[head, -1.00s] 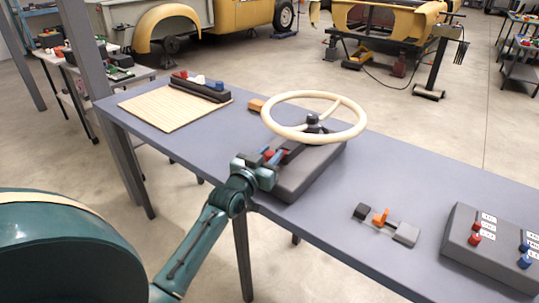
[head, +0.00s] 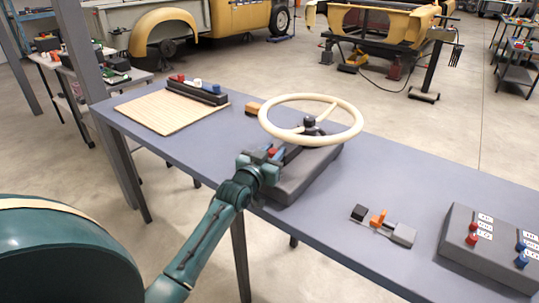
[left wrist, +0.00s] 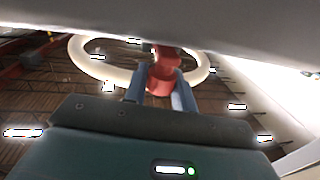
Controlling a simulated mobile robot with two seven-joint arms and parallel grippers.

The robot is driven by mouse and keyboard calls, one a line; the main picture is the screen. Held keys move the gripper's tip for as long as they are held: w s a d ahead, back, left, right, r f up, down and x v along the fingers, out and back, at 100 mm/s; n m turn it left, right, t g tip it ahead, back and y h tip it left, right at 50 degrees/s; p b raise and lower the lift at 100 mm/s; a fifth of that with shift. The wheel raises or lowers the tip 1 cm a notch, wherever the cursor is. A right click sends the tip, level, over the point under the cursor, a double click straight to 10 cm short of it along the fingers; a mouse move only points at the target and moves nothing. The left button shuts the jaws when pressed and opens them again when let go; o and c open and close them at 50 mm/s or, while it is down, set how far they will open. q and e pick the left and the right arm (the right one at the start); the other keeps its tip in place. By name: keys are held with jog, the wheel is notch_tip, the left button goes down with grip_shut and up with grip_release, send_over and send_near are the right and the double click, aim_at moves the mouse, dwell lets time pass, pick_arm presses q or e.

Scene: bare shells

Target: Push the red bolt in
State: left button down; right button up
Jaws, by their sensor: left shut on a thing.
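The red bolt (left wrist: 162,72) shows between the two blue-grey fingers of my left gripper (left wrist: 160,88) in the left wrist view. The gripper is shut on it. In the head view a small red part of the bolt (head: 271,153) shows at my left gripper (head: 268,158), at the front left of the dark grey base (head: 305,170) under the steering wheel. The gripper hides most of the bolt, and I cannot tell how far it sticks out. My right gripper is in neither view.
The cream steering wheel (head: 352,130) stands above the base, close behind my left gripper. On the blue-grey table (head: 215,150) lie an orange-handled slide (head: 378,218), a grey box with red and blue knobs (head: 490,250), a wooden board (head: 150,112) and a dark rack (head: 197,92).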

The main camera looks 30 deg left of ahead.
pick_arm(q)
jog(key=c, duration=1.6)
grip_release()
jog(key=shift+r, duration=0.15)
jog(key=o, duration=0.4)
jog(key=shift+w, duration=0.2)
jog(key=shift+s, duration=0.1)
jog(key=shift+s+f, duration=0.25)
jog(key=shift+s, duration=0.05)
jog(key=shift+s+d+r+b, duration=0.1)
jog(key=shift+s+d, duration=0.1)
jog(key=shift+s, duration=1.85)
jog(key=shift+s+d+f+b, duration=0.1)
jog(key=shift+s+d, duration=0.05)
jog(key=shift+s, duration=1.95)
jog(key=shift+s+d+r+b, duration=0.1)
jog(key=shift+s+d, duration=0.1)
jog(key=shift+s, duration=1.85)
